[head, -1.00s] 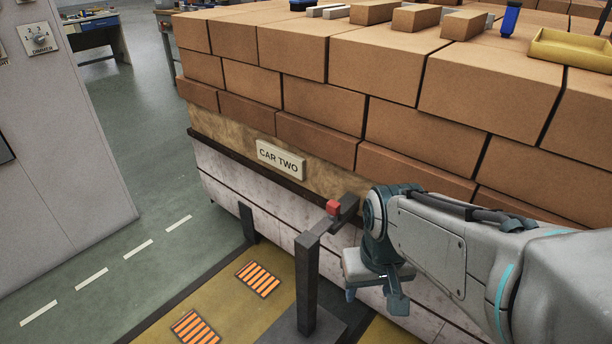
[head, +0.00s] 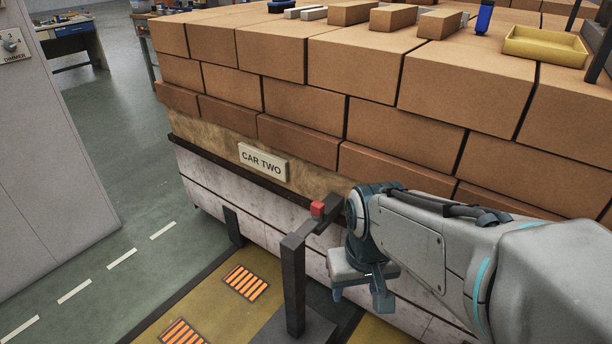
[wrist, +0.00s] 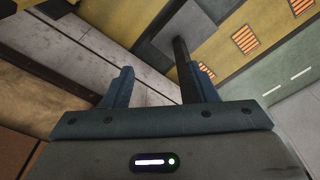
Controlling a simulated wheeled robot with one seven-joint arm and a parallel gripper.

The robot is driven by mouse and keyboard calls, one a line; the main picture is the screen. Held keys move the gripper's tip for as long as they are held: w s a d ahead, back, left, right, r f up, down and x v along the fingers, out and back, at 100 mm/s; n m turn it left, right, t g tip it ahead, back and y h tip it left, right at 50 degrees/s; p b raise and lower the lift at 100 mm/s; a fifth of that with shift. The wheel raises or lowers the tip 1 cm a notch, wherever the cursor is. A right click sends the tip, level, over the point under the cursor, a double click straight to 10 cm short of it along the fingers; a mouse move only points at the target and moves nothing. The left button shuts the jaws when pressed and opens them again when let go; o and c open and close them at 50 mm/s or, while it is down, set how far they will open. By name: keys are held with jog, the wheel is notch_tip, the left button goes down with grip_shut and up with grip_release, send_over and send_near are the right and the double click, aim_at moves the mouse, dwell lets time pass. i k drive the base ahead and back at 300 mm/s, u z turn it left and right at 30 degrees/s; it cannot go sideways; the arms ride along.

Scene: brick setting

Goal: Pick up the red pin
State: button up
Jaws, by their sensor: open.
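The red pin (head: 317,209) shows as a small red block at the dark bar by the top of a dark grey post (head: 294,285), beside the car. My gripper (head: 360,293) hangs to the right of the post and lower than the pin, with its fingers pointing down. In the wrist view my gripper (wrist: 155,82) is open, with a clear gap between its two blue fingers and nothing held. I cannot make out the red pin in the wrist view. A dark post-like shape appears there just beyond the right finger.
The car carries a large stack of brown bricks (head: 304,108) and a CAR TWO plate (head: 263,161). Its pale side wall (head: 205,192) is close behind my gripper. A yellow tray (head: 545,45) sits on the bricks. Green floor (head: 110,210) is open at left.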

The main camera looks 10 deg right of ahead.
aim_at(317, 208)
jog(key=u, duration=1.3)
jog(key=k, duration=0.8)
jog(key=z, duration=0.95)
jog(key=i, duration=1)
jog(key=u, duration=0.05)
